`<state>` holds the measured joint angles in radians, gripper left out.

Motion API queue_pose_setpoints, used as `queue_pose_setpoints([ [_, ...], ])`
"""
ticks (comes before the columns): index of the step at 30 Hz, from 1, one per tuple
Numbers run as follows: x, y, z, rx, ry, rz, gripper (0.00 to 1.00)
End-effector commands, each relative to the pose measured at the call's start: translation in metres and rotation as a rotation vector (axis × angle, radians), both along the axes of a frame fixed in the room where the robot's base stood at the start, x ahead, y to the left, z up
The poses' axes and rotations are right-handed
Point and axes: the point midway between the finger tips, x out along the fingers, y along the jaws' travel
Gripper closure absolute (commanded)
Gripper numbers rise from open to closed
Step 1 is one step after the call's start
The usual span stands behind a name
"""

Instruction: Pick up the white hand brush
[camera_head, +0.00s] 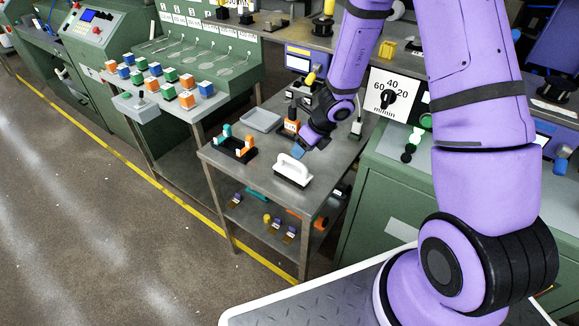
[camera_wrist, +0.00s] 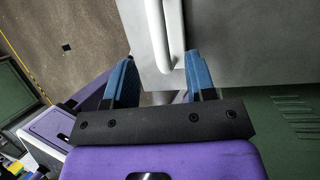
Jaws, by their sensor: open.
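The white hand brush (camera_head: 294,167) lies on the grey metal table (camera_head: 262,182), handle up, with dark bristles under its white body. In the wrist view the white brush handle (camera_wrist: 158,30) runs down from the top edge toward the gap between my fingers. My gripper (camera_head: 301,146) is just behind the brush in the head view, pointing down toward the table. In the wrist view my gripper (camera_wrist: 160,78) has its two blue fingers spread wide, and the near end of the handle lies close to the right finger. Nothing is held. Contact cannot be told.
A black holder with orange and teal parts (camera_head: 234,149) stands left of the brush. A grey tray (camera_head: 261,120) and an orange-black item (camera_head: 290,128) are behind. The lower shelf (camera_head: 262,222) holds several small items. The table's front corner is clear.

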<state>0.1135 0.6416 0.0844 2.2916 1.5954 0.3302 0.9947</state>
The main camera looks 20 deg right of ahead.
Motion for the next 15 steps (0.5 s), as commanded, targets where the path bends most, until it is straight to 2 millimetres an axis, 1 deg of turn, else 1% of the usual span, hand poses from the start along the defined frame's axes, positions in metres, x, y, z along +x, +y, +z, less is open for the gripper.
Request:
queue_pose_setpoints([
  [7,0.004,0.008,-0.019,0.0,0.002,0.002,0.49],
  [15,0.012,0.021,-0.052,-0.001,0.001,0.004,0.49],
])
